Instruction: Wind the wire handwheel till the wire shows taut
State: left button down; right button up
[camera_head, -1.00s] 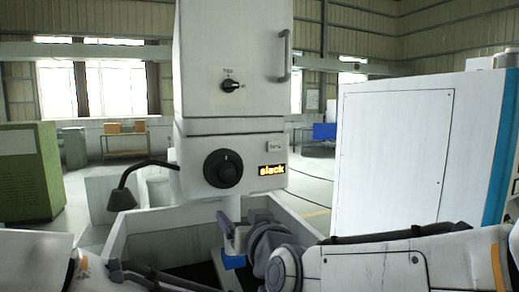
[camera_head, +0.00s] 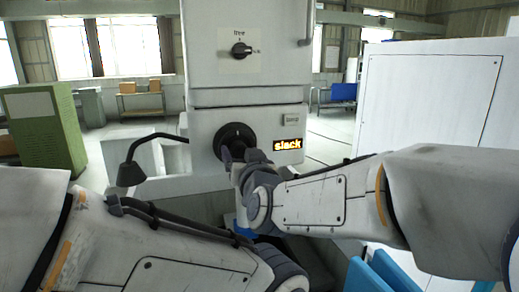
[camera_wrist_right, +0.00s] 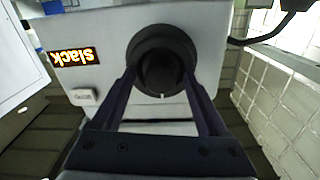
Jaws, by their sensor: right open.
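The black round wire handwheel (camera_head: 234,140) is on the front of the white machine head. An orange lit display (camera_head: 287,145) to its right reads "slack". My right gripper (camera_head: 236,158) is at the lower front of the handwheel and partly covers it. In the right wrist view, the handwheel (camera_wrist_right: 161,48) is straight ahead, with a white mark on its hub. The open fingers of my right gripper (camera_wrist_right: 160,80) lie on either side of the hub; I cannot tell whether they touch it. The display is upside down there (camera_wrist_right: 73,56). My left gripper is out of view.
A black selector knob (camera_head: 240,50) is above the handwheel. A small labelled plate (camera_head: 291,119) is above the display. A black lamp (camera_head: 131,172) on a bent arm hangs at the left. A white cabinet (camera_head: 430,100) stands at the right.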

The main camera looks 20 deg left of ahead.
grip_shut()
jog(key=m+b, duration=0.1)
jog(key=b, duration=0.1)
jog(key=m+b, duration=0.2)
jog(key=shift+f, duration=0.25)
jog(key=m+b, duration=0.2)
jog(key=shift+m, duration=0.4)
jog(key=shift+r+m+b, duration=0.15)
jog(key=shift+m+b, duration=0.4)
jog(key=shift+m, duration=0.25)
grip_release()
